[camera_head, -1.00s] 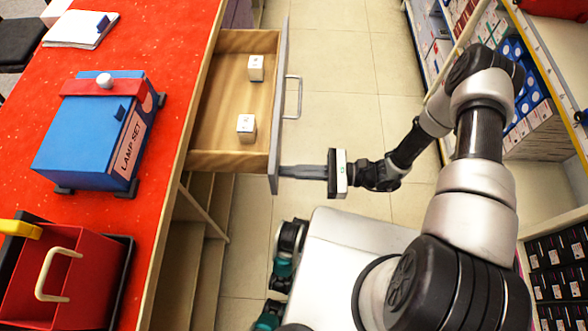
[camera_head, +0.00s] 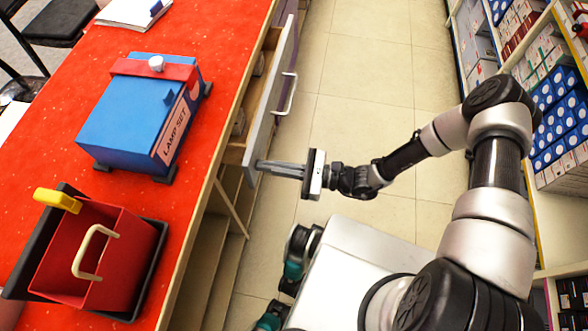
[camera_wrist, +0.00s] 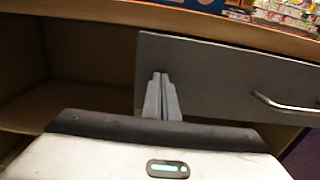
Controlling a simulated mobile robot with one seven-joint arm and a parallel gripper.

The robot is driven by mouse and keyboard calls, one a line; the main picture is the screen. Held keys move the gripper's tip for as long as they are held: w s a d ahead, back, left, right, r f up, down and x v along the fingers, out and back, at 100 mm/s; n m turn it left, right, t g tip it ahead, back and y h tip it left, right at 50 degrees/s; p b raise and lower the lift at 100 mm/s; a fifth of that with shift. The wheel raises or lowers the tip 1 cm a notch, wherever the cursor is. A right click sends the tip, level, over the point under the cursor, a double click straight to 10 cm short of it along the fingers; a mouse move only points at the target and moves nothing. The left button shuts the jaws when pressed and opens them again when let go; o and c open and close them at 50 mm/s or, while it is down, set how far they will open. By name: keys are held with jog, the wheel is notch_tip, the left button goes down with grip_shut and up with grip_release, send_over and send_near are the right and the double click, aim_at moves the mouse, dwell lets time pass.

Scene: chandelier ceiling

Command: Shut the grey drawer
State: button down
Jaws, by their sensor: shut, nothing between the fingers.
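The grey drawer (camera_head: 270,101) is partly open under the red-topped counter, with a narrow strip of its wooden inside showing. Its front carries a metal bar handle (camera_head: 289,94). My gripper (camera_head: 258,165) is shut and empty, its fingertips at the near end of the drawer front. In the wrist view the closed fingers (camera_wrist: 160,85) point at the grey front (camera_wrist: 215,80), near its left edge, and appear to touch it. The handle (camera_wrist: 285,104) is to their right there. The small white boxes inside the drawer are mostly hidden.
The red counter top (camera_head: 70,120) holds a blue lamp set box (camera_head: 125,120) and a red bin (camera_head: 90,255). Open shelf space (camera_wrist: 60,50) lies left of the drawer front. Stocked shelves (camera_head: 560,110) stand at right. Tiled floor (camera_head: 360,90) between is clear.

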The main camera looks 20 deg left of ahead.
jog(key=x, duration=0.8)
jog(key=shift+s+a, duration=0.1)
jog(key=shift+a, duration=0.15)
jog(key=shift+a+r, duration=0.1)
jog(key=shift+a, duration=0.2)
jog(key=shift+s+a, duration=0.1)
jog(key=shift+d, duration=0.35)
send_near(237, 161)
jog(key=d+r, duration=0.1)
jog(key=d, duration=0.2)
jog(key=d+r, duration=0.1)
jog(key=shift+s+d+r, duration=0.1)
jog(key=shift+d+r, duration=0.2)
jog(key=shift+d, duration=0.1)
